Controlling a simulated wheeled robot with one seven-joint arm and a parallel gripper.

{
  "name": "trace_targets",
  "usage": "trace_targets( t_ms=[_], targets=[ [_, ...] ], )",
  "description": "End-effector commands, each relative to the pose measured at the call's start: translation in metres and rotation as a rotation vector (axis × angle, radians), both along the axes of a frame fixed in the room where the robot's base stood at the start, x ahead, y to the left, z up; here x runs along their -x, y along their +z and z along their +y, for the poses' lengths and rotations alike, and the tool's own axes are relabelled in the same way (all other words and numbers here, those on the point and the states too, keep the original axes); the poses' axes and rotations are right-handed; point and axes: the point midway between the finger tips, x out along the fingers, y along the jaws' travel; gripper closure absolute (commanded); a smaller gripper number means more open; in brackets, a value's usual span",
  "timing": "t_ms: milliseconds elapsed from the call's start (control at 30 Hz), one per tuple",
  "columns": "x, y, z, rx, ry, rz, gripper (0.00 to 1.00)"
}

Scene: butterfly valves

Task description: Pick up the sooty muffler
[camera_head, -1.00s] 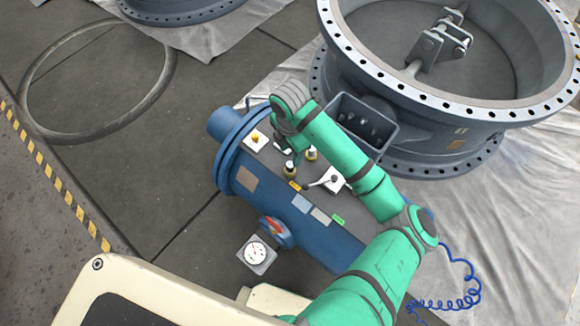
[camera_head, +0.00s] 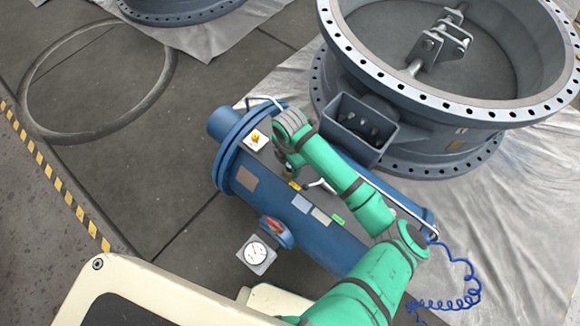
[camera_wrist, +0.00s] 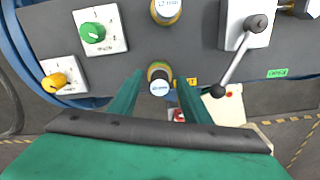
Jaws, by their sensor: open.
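Two small brass cylinders with pale labelled caps stand on the grey panel in the wrist view. The nearer, darker one (camera_wrist: 159,75) appears between the two green fingertips of my open gripper (camera_wrist: 160,78), with nothing gripped. The other, brighter one (camera_wrist: 167,10) stands farther up at the top edge. The cap lettering is too small to read, so I cannot tell for sure which is the sooty muffler. I cannot tell whether my fingertips reach down beside the darker one. In the head view my gripper (camera_head: 292,165) is over the panel and hides most of both cylinders.
The blue cylindrical body (camera_head: 300,215) carries the panel. A green knob (camera_wrist: 93,32), a yellow knob (camera_wrist: 55,82) and a lever (camera_wrist: 235,60) stand close around my fingers. A pressure gauge (camera_head: 257,253) is at the lower left. A large grey valve (camera_head: 440,120) stands behind.

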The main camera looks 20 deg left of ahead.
Motion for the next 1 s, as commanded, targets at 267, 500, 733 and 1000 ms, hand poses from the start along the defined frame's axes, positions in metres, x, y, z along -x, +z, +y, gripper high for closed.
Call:
trace_targets(
  t_ms=[267,500,733,1000],
  targets=[
    [0.0,0.0,0.0,0.0,0.0,0.0,0.98],
    [0.0,0.0,0.0,0.0,0.0,0.0,0.98],
    [0.0,0.007,0.001,-0.001,0.001,-0.002,0.98],
    [0.001,0.042,-0.008,-0.002,-0.002,-0.005,0.98]
  ],
)
